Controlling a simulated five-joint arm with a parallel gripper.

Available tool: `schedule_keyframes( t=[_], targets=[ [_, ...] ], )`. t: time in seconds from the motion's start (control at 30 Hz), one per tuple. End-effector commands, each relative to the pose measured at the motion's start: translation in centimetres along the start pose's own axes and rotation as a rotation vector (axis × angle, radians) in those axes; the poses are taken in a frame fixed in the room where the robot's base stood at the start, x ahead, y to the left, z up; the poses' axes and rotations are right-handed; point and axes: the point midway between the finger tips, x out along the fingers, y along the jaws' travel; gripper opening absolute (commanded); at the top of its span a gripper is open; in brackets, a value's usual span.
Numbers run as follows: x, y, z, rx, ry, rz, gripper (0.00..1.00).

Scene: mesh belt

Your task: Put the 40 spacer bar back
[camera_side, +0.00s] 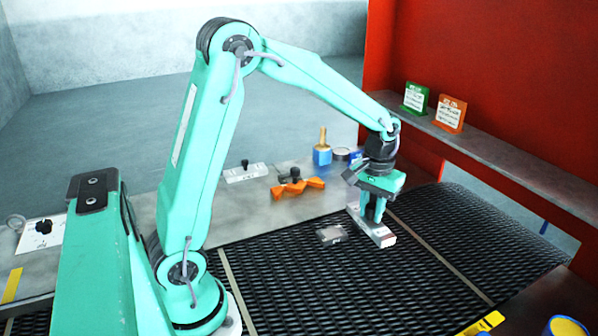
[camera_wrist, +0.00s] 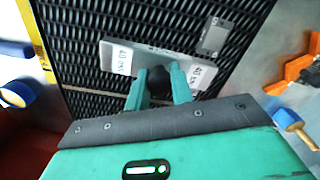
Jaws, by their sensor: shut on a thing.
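The 40 spacer bar (camera_side: 379,236) is a pale grey bar with a black knob on top. In the wrist view the bar (camera_wrist: 165,59) shows a white label at each end, reading 40 mm as far as I can make out. My gripper (camera_side: 373,216) is shut on it from above. In the wrist view the two green fingers of my gripper (camera_wrist: 161,82) close on the black knob from both sides. The bar is over the dark mesh belt (camera_side: 300,270); I cannot tell whether it touches the mesh.
A small grey plate (camera_side: 331,234) lies on the belt left of the bar. A red wall and ledge border the right.

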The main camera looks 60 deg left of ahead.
Motion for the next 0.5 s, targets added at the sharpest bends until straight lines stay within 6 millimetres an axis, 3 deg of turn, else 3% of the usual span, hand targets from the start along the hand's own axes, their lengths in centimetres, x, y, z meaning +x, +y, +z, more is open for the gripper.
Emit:
schedule_keyframes(
  t=[0.27,0.5],
  targets=[
    [-0.1,-2.3,-1.4,0.115,0.001,0.0,0.0],
    [-0.1,-5.6,-3.0,0.288,0.001,0.0,0.0]
  ],
)
